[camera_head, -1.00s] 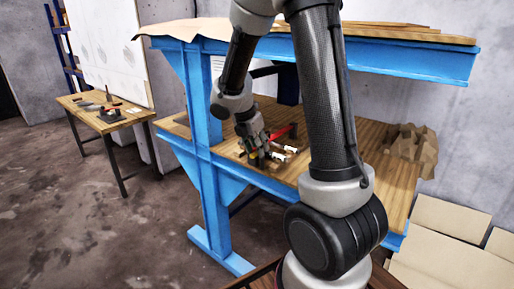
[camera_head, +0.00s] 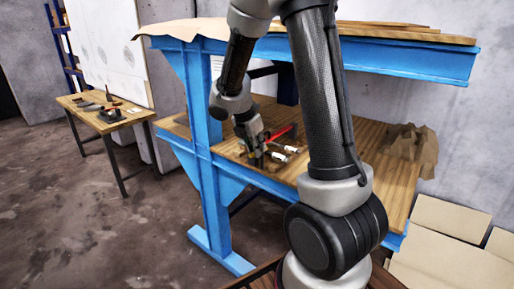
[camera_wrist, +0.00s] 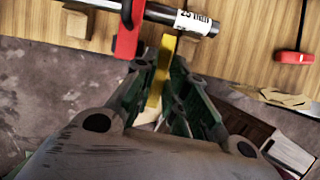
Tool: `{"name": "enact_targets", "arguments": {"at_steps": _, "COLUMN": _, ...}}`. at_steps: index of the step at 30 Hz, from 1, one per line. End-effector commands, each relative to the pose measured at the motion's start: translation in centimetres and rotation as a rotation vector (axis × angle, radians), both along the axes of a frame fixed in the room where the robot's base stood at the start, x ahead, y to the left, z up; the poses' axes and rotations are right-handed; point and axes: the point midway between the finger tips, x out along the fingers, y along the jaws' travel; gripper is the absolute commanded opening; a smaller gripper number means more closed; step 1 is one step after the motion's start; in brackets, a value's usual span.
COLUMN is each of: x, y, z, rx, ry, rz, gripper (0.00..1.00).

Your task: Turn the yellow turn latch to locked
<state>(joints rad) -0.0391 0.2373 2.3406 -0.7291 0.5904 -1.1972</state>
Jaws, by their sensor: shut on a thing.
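The yellow turn latch (camera_wrist: 160,75) shows in the wrist view as a narrow yellow bar running lengthwise between the fingers of my gripper (camera_wrist: 164,68). The fingers are shut on the bar. Its lower part is partly hidden by the fingers, and its pivot is not clear. In the head view my gripper (camera_head: 258,157) is low over the lower wooden shelf of the blue bench; the latch is too small and covered to make out there.
A dark rod with a white printed label (camera_wrist: 187,20) and a red clamp-like part (camera_wrist: 128,38) lie just beyond the fingertips. A red handle (camera_wrist: 294,57) is at the right. In the head view, crumpled brown paper (camera_head: 412,143) sits on the shelf's right; the upper shelf hangs overhead.

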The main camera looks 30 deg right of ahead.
Motion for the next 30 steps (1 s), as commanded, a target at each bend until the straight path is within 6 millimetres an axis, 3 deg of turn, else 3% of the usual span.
{"name": "enact_targets", "arguments": {"at_steps": 21, "x": 1.7, "y": 0.0, "z": 0.0, "rx": -0.001, "ry": -0.001, "rz": -0.547, "gripper": 0.00}}
{"name": "enact_targets", "arguments": {"at_steps": 30, "x": 2.1, "y": -0.1, "z": 0.0, "rx": -0.001, "ry": -0.001, "rz": -0.689, "gripper": 0.00}}
